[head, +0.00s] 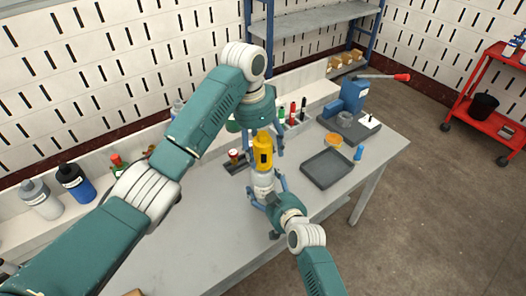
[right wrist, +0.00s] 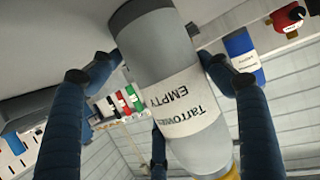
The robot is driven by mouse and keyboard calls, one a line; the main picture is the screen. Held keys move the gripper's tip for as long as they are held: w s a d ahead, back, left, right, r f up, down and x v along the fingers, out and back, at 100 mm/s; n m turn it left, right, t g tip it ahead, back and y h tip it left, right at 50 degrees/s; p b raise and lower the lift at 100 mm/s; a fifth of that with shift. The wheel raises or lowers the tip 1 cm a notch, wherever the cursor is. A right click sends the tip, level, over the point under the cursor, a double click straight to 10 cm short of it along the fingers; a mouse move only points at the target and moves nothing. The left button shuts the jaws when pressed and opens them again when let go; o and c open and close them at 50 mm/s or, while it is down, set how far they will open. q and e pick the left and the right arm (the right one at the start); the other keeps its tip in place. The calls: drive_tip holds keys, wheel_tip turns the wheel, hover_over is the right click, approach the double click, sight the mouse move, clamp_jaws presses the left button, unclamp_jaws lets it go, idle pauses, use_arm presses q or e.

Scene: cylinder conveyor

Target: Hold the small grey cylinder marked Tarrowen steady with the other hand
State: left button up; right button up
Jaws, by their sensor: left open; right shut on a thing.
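The small grey cylinder (head: 264,188) stands roughly upright above the bench, with a yellow part (head: 263,152) at its top end. In the right wrist view the grey cylinder (right wrist: 160,60) fills the middle; its white label reads Tarrowen and EMPTY, upside down. My right gripper (head: 267,194) is shut on the cylinder from the near right side, its blue fingers on both sides of it. My left gripper (head: 263,140) is open at the yellow part, coming from above with fingers to either side. Whether the left fingers touch it cannot be told. The cylinder's lower end is partly hidden.
A dark tray (head: 327,169) lies on the grey bench (head: 215,228), near an orange round dish (head: 333,140) and a blue item (head: 358,153). A blue press with a red-tipped lever (head: 350,97) stands behind. Bottles (head: 75,182) line the back left. The front bench is clear.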

use_arm(q)
drive_tip(key=shift+r, duration=0.55)
drive_tip(key=m, duration=0.6)
drive_tip(key=shift+g, duration=0.4)
drive_tip(key=shift+f, duration=0.15)
drive_tip(key=shift+f, duration=1.15)
drive_tip(key=c, duration=1.4)
drive_tip(key=n+t, duration=0.1)
drive_tip(key=n, duration=0.5)
drive_tip(key=shift+r, duration=0.1)
